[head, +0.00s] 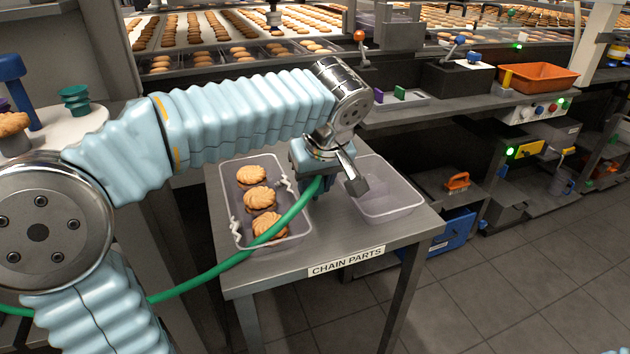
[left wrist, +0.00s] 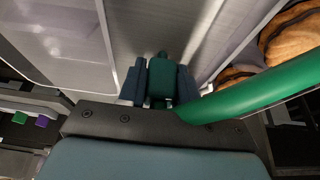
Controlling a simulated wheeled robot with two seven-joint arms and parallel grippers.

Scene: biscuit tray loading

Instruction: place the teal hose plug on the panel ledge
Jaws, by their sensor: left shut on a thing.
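My left gripper (head: 318,186) hangs over the grey table between two clear bins. In the left wrist view its two blue fingers (left wrist: 160,84) are shut on a teal hose plug (left wrist: 160,76). A green hose (head: 212,270) runs from the gripper area down to the left, under my arm; it also crosses the right of the left wrist view (left wrist: 245,88). In the head view the plug is mostly hidden by the gripper. A long grey ledge (head: 425,122) runs behind the table, with a button panel (head: 535,112) at its right. My right gripper is out of view.
The left bin (head: 300,236) holds three biscuits; the right bin (head: 412,205) looks empty. The ledge carries a small tray (head: 412,100), a dark box with a blue-knobbed lever (head: 460,75) and an orange bin (head: 540,76). A round white stand (head: 85,125) is at left.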

